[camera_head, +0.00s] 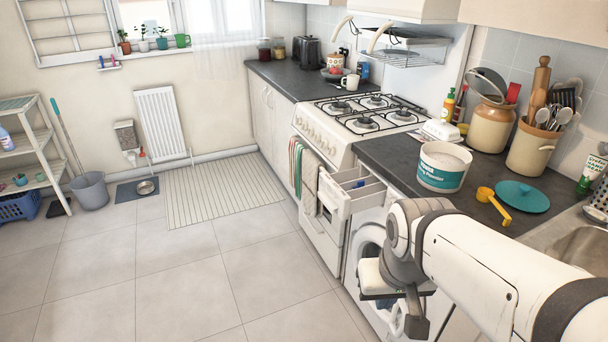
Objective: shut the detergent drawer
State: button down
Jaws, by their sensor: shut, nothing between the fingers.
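The white detergent drawer (333,197) is pulled out from the top of the washer (367,248), under the counter. Its open compartments face up, and a small dark blue patch shows inside. My gripper (415,326) is at the lower middle, in front of the washer, below and to the right of the drawer and apart from it. Its fingers are shut and hold nothing. My arm hides much of the washer's front and right side.
The cooker (325,150) stands just left of the drawer, with towels (305,178) on its front. A powder tub (443,167), yellow scoop (494,203) and teal lid (522,197) sit on the counter above.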

aim_at(336, 192)
jog(key=u, duration=0.15)
jog(key=i, duration=1)
jog(key=z, duration=0.05)
